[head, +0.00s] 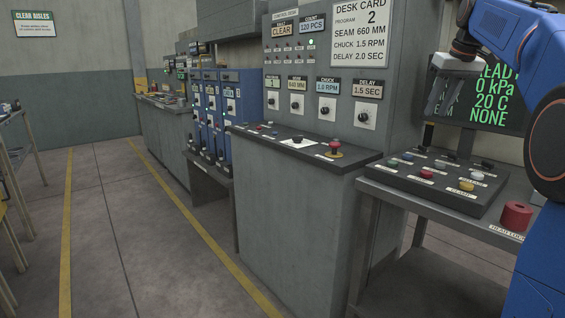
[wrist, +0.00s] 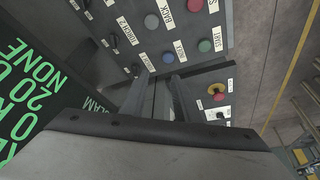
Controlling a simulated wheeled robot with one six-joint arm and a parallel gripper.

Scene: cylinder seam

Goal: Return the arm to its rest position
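My gripper (head: 437,108) hangs from my blue arm at the upper right of the head view. It points down in front of the green-lettered screen (head: 490,92) and above the button panel (head: 425,187). The gripper looks clear of the panel and the screen.
A red cylinder-shaped knob (head: 516,215) stands at the bench's right end. A grey console (head: 300,200) with dials and a red mushroom button (head: 335,146) stands left of the bench. Blue cabinets (head: 208,110) stand farther back. The floor aisle (head: 120,220) is clear.

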